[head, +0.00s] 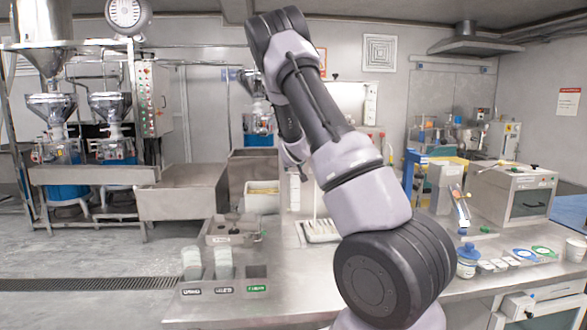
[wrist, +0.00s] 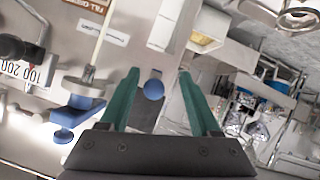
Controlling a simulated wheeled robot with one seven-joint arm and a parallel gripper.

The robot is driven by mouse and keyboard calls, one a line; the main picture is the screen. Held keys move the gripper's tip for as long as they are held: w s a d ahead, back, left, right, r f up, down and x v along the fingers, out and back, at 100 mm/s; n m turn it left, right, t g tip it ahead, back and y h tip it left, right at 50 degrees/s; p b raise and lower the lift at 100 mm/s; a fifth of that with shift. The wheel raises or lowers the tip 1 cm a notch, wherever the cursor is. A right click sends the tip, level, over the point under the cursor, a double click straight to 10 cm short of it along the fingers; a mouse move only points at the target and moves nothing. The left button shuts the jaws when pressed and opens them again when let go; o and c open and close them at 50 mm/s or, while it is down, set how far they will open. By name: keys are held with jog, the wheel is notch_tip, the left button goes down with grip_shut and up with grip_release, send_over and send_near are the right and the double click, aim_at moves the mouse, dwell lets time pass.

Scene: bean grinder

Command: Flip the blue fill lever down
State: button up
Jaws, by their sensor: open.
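My gripper (wrist: 158,73) is open in the wrist view, its two green fingers spread apart with nothing held. A round blue knob (wrist: 153,89) shows between the fingers, in front of a dark grey plate; it looks like the end of the blue lever. I cannot tell how far it is from the fingers or which way the lever is tilted. A second blue part (wrist: 75,115), with a flat bar and a rounded end, lies left of the left finger below a metal cylinder. In the head view my arm hides the gripper and the lever.
A white tray (head: 322,237) with a thin upright rod stands on the metal bench (head: 290,290). A grey box (head: 232,229) and labelled holders (head: 222,279) stand left of it. A blue-capped jar (head: 467,260) is right of my arm. The bench front is partly clear.

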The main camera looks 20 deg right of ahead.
jog(key=shift+r, duration=0.1)
jog(key=v, duration=1)
jog(key=shift+s+a, duration=0.15)
jog(key=shift+s, duration=0.2)
